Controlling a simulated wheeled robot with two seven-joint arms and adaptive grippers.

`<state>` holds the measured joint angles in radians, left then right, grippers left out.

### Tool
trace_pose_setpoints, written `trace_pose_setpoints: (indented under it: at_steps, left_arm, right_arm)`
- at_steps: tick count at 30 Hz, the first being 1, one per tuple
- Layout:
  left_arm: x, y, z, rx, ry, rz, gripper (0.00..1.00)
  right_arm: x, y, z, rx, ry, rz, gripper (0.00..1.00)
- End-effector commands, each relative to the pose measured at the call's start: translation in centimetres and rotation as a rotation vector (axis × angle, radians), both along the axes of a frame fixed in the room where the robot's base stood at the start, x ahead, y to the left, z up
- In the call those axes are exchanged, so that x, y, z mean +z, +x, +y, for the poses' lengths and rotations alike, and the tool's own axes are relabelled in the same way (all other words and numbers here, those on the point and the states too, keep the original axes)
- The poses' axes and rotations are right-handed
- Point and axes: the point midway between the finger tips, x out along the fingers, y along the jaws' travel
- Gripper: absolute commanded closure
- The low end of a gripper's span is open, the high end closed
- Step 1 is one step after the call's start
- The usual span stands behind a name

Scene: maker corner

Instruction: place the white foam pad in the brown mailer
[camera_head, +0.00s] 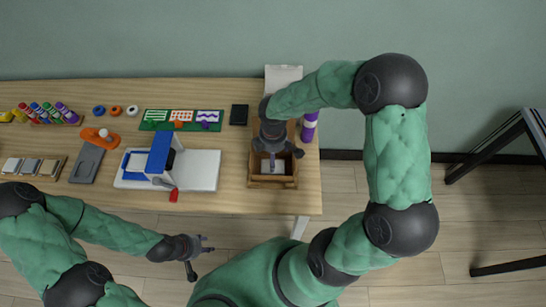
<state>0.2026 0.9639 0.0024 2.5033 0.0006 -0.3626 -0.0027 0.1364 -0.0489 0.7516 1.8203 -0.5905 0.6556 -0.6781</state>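The gripper and wrist hide much of the box's inside, and I see no pad clearly there. I cannot surely pick out the white foam pad; a pale flat panel (282,76) at the table's back edge, partly behind my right arm, may or may not be it. My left gripper (202,255) is open and empty in front of the table.
A white-based machine with a blue frame (158,152) stands left of the box. A purple-and-white bottle (309,127) stands close to its right. A black square (239,115), pattern cards (182,119) and coloured bottles (48,112) lie further left. A dark-framed stand (500,145) is at far right.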

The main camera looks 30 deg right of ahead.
Motion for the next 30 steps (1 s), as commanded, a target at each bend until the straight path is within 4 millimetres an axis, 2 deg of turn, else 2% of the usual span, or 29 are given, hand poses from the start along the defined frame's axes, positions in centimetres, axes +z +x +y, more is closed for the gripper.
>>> trace_pose_setpoints:
  at_steps: [1,6,12,17,30]
  left_arm:
    - [0.8,0.0,0.0,0.000,0.000,0.000,0.60]
    - [1.9,0.0,0.0,0.000,0.000,0.000,0.60]
    - [2.5,0.0,0.0,0.000,0.000,0.000,0.60]
    - [2.7,0.0,0.0,0.000,0.000,0.000,0.60]
    - [2.6,0.0,0.0,0.000,0.000,0.000,0.60]
  right_arm:
    - [1.6,0.1,0.0,-0.001,0.000,-0.002,0.12]
    - [4.7,0.0,0.0,0.000,0.000,-0.002,0.12]
    - [6.9,0.0,0.0,-0.001,0.001,-0.001,0.12]
    - [7.5,0.0,0.0,0.000,0.001,0.001,0.12]
    - [7.5,0.0,0.0,-0.001,0.001,0.002,0.12]
